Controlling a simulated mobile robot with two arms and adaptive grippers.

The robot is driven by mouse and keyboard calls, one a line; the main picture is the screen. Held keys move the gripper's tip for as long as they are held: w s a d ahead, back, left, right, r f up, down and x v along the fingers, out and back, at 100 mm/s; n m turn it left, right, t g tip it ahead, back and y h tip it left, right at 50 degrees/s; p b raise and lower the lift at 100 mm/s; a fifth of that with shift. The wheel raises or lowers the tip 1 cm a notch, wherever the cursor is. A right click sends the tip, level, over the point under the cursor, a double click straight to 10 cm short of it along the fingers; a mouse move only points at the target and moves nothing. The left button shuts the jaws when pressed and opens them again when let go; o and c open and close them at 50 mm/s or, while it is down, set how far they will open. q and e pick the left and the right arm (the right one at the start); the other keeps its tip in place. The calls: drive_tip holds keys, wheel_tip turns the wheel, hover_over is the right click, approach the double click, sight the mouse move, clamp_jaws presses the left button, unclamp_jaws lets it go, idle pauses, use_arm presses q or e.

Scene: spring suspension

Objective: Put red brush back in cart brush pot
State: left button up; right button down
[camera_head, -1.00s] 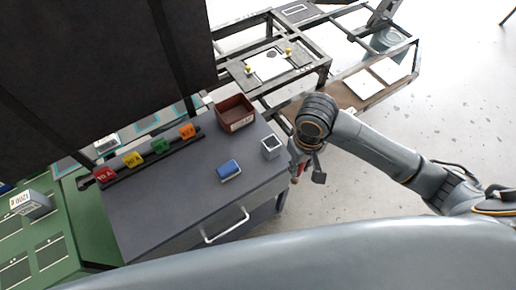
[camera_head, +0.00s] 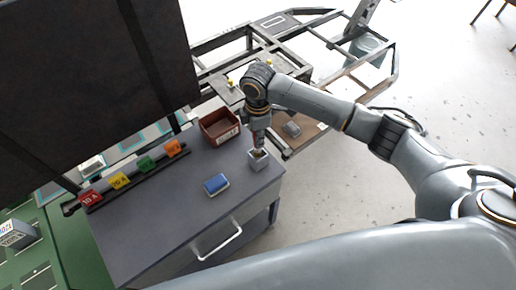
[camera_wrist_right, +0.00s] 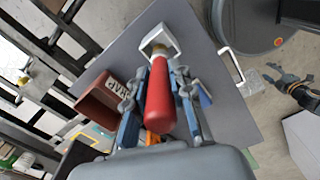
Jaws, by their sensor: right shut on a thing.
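The grey cart (camera_head: 185,225) carries the small square grey brush pot (camera_head: 257,163) near its right edge. My right gripper (camera_head: 257,141) is directly above the pot, pointing down. In the right wrist view, my right gripper (camera_wrist_right: 160,95) is shut on the red brush (camera_wrist_right: 160,105), with a finger on each side of its handle. The pot also shows there (camera_wrist_right: 157,42), at the far end of the brush. The lower end of the brush is at the pot's opening; I cannot tell how deep it is. A dark arm end, probably my left gripper (camera_wrist_right: 297,88), is small there, its fingers unclear.
A brown-red bin (camera_head: 220,128) stands behind the pot on the cart, and a blue block (camera_head: 216,184) lies to its left front. A rail with several coloured labelled holders (camera_head: 132,173) runs along the left edge. A black metal frame (camera_head: 325,65) stands behind.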

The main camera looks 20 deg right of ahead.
drive_tip(key=shift+f, duration=2.65)
drive_tip(key=c, duration=1.2)
unclamp_jaws()
drive_tip(key=shift+f, duration=0.1)
drive_tip(key=shift+o, duration=0.2)
wheel_tip(320, 180, up, 12)
drive_tip(key=shift+r, duration=0.15)
drive_tip(key=shift+s, duration=0.1)
